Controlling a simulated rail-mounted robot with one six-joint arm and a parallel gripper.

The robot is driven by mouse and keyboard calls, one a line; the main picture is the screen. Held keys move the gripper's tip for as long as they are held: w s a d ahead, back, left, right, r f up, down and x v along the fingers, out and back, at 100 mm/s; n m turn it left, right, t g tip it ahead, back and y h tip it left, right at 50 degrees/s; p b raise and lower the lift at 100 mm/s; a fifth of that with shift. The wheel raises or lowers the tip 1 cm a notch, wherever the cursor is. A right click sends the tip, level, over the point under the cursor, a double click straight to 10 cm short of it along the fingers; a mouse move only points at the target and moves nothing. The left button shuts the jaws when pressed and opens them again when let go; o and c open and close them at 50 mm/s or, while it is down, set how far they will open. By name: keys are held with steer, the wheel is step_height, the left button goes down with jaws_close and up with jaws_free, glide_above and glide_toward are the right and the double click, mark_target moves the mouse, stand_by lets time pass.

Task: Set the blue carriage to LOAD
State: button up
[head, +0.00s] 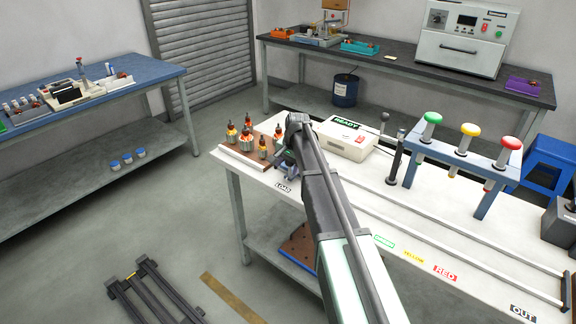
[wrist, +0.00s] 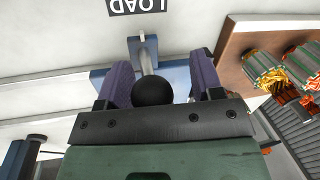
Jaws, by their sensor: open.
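The blue carriage (wrist: 179,77) lies under my gripper (wrist: 162,70) in the wrist view, mostly hidden by the fingers and palm. A black ball knob (wrist: 152,91) on a metal stem rises from it between my two purple fingers. The fingers are open, one on each side of the knob; I cannot tell whether either touches it. A grey tab at the carriage's edge is near the LOAD label (wrist: 137,5). In the head view my gripper (head: 287,170) is at the left end of the white table, beside the LOAD label (head: 283,187); my arm hides most of the carriage there.
A wooden board (head: 236,157) with several wound armatures stands close to my gripper. A READY box (head: 345,141) is behind it. Rails run right past GREEN, YELLOW and RED (head: 445,273) labels to OUT (head: 523,313). A blue stand (head: 470,157) with coloured-topped plungers spans the table.

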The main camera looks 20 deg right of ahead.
steer(key=r+p, duration=0.3)
steer(key=s+d+r+p, duration=0.1)
steer(key=r+p, duration=0.7)
steer(key=shift+s+d, duration=0.2)
steer(key=shift+s, duration=0.1)
steer(key=shift+f, duration=0.15)
steer(key=shift+f, duration=0.1)
steer(key=s+a+n, duration=0.3)
steer(key=s+a, duration=0.1)
steer(key=s, duration=0.6)
steer(key=s+a+n+g+h, duration=0.1)
steer(key=s+a+n, duration=0.2)
steer(key=s, duration=0.7)
steer(key=s+a+n, duration=0.3)
steer(key=s+a, duration=0.2)
steer(key=s, duration=0.5)
steer(key=shift+s+f+g+h, duration=0.15)
steer(key=shift+s+g+h, duration=0.15)
steer(key=shift+s, duration=0.05)
